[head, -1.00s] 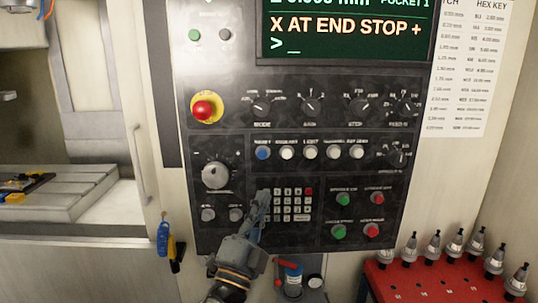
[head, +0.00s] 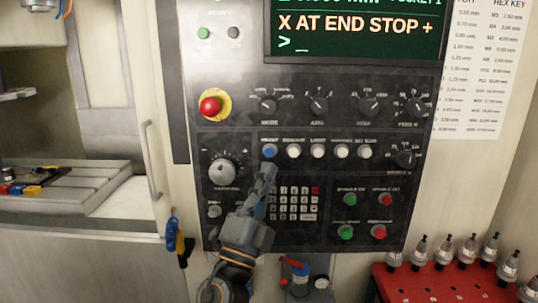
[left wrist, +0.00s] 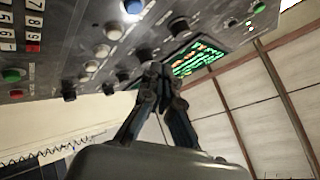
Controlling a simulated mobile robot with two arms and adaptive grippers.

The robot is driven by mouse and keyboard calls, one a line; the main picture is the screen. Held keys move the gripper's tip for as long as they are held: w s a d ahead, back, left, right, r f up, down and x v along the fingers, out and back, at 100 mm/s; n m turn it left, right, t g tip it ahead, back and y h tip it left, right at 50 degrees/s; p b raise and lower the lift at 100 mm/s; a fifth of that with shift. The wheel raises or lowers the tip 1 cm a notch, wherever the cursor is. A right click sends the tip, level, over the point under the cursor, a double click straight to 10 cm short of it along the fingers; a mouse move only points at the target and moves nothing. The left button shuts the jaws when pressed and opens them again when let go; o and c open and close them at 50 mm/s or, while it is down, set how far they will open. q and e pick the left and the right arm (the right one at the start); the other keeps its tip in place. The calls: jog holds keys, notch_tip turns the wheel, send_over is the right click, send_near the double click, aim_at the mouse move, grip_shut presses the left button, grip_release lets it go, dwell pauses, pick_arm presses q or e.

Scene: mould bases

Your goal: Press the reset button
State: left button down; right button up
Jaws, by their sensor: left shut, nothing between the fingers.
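The reset button is the blue round button (head: 270,151) at the left end of a row of buttons on the dark control panel (head: 330,100). Its label is small and blurred in the head view. The blue button also shows, bright, at the top edge of the left wrist view (left wrist: 133,7). My left gripper (head: 268,168) is shut and empty, with its fingertips just below the blue button in the head view. In the left wrist view the closed fingertips (left wrist: 158,72) appear apart from the button. My right gripper is in neither view.
Several white buttons (head: 294,151) continue the row to the right. A red emergency stop (head: 211,106) and a dial (head: 222,172) lie left. A keypad (head: 295,203) is right of my gripper. The screen (head: 350,35) reads "X AT END STOP +". A red tool rack (head: 440,285) stands lower right.

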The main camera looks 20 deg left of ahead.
aim_at(269, 152)
pick_arm(q)
jog(key=w+a+b, duration=0.1)
jog(key=w+b, duration=0.1)
jog(key=w, duration=0.4)
jog(key=shift+a, duration=0.4)
jog(key=shift+w, duration=0.1)
dwell(0.7)
jog(key=shift+w+b, duration=0.3)
jog(key=shift+w, duration=0.1)
jog(key=shift+w+a, duration=0.2)
jog(key=shift+w, duration=0.15)
dwell(0.9)
jog(key=shift+s, duration=0.1)
jog(key=shift+s+d, duration=0.2)
jog(key=shift+s, duration=0.5)
